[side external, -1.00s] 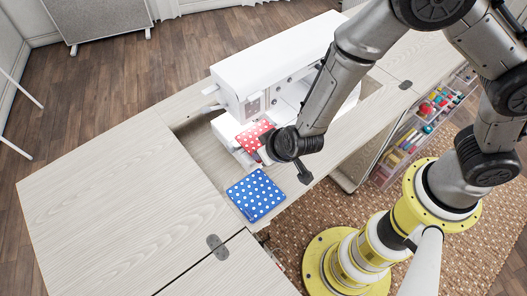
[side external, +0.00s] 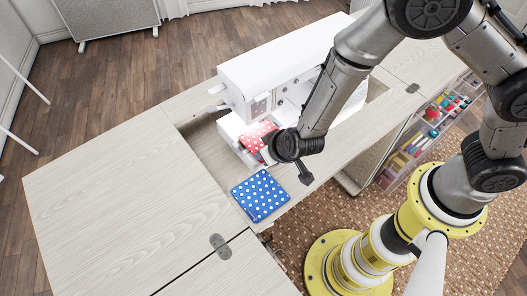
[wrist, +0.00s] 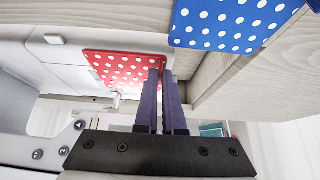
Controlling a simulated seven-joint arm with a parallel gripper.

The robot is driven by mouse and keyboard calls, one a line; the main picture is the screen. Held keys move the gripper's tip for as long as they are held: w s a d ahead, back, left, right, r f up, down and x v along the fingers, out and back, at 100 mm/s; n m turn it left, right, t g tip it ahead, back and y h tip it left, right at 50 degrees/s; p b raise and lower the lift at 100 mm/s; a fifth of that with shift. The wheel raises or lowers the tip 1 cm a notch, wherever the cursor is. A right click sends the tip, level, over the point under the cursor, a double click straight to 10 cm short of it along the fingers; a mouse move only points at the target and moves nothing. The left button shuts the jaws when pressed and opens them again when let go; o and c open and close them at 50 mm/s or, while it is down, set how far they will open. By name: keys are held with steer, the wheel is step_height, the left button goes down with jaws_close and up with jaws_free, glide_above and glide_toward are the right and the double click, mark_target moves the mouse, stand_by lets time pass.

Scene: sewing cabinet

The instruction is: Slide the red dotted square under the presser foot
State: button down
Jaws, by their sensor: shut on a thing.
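The red square with white dots (side external: 258,136) lies at the sewing machine (side external: 275,68), at its needle end. It also shows in the wrist view (wrist: 118,68). My gripper (wrist: 163,72) is shut on the red square at its near right edge in that view. In the side view my gripper's body (side external: 285,146) hides part of the square and the fingertips. The small metal presser foot (wrist: 115,98) shows close to the square's edge in the wrist view. I cannot tell whether any of the square is beneath it.
A blue square with white dots (side external: 261,195) lies on the cabinet top (side external: 120,190), nearer the front edge. It shows at the top right of the wrist view (wrist: 225,22). The left tabletop is clear. A clear rack of sewing supplies (side external: 425,135) hangs at the cabinet's right.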

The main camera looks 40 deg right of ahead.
mark_target(250, 147)
steer(key=shift+f, duration=0.25)
steer(key=shift+w, duration=0.4)
stand_by(0.5)
steer(key=shift+w, duration=0.75)
steer(key=shift+w, duration=0.15)
steer(key=shift+w, duration=0.65)
stand_by(0.3)
steer(key=c, duration=0.9)
jaws_free()
steer(key=shift+c, duration=0.2)
